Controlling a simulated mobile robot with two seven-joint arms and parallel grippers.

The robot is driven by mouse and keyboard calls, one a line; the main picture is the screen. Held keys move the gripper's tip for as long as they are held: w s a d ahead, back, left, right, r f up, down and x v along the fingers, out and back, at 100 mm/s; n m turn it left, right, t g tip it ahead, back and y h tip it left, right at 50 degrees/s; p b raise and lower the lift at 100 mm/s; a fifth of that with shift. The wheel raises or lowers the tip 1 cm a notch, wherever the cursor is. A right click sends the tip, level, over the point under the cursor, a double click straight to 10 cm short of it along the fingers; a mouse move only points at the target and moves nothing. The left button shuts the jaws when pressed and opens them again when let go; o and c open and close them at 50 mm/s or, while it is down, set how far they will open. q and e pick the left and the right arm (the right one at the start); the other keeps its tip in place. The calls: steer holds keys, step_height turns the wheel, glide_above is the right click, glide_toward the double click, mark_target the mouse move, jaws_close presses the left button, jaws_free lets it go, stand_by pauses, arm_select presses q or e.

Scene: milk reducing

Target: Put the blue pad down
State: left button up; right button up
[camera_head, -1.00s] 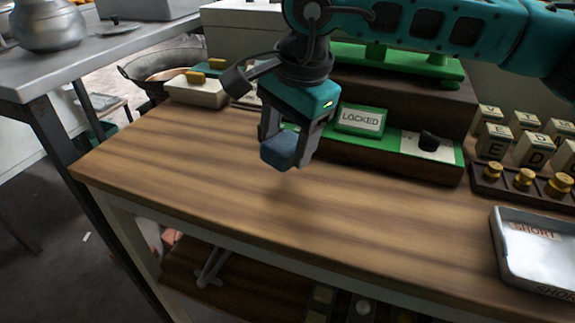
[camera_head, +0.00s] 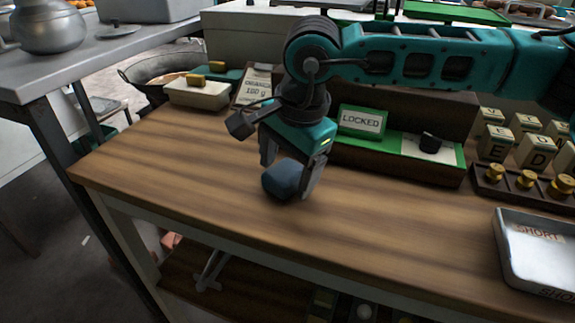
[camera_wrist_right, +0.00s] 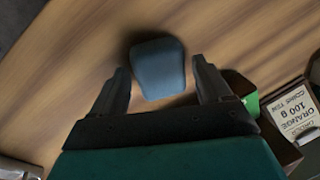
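The blue pad (camera_head: 283,180) is a small dark blue block with rounded edges. It appears to sit on the wooden table (camera_head: 200,165), with a dark shadow close around it. My right gripper (camera_head: 288,172) points down over it, with a finger on either side. In the right wrist view the pad (camera_wrist_right: 158,68) lies between and slightly beyond the fingertips (camera_wrist_right: 163,80), with narrow gaps on both sides, so the gripper looks open. My left gripper is not in view.
Behind the gripper stands a dark wooden unit with a green LOCKED sign (camera_head: 361,121). Letter blocks (camera_head: 495,140) and brass weights (camera_head: 526,179) are at the right, with a metal SHORT tray (camera_head: 508,262) near the front edge. The table's left and front-middle parts are clear.

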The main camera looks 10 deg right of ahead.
mark_target(298, 177)
steer(key=shift+o, duration=0.7)
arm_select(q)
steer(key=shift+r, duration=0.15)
arm_select(e)
steer(key=shift+r, duration=0.1)
steer(key=shift+r, duration=0.2)
arm_select(q)
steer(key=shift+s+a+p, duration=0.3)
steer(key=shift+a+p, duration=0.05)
steer(key=shift+p, duration=0.35)
arm_select(e)
steer(key=v, duration=1.1)
steer(key=shift+r, duration=0.35)
steer(key=shift+s+d, duration=0.1)
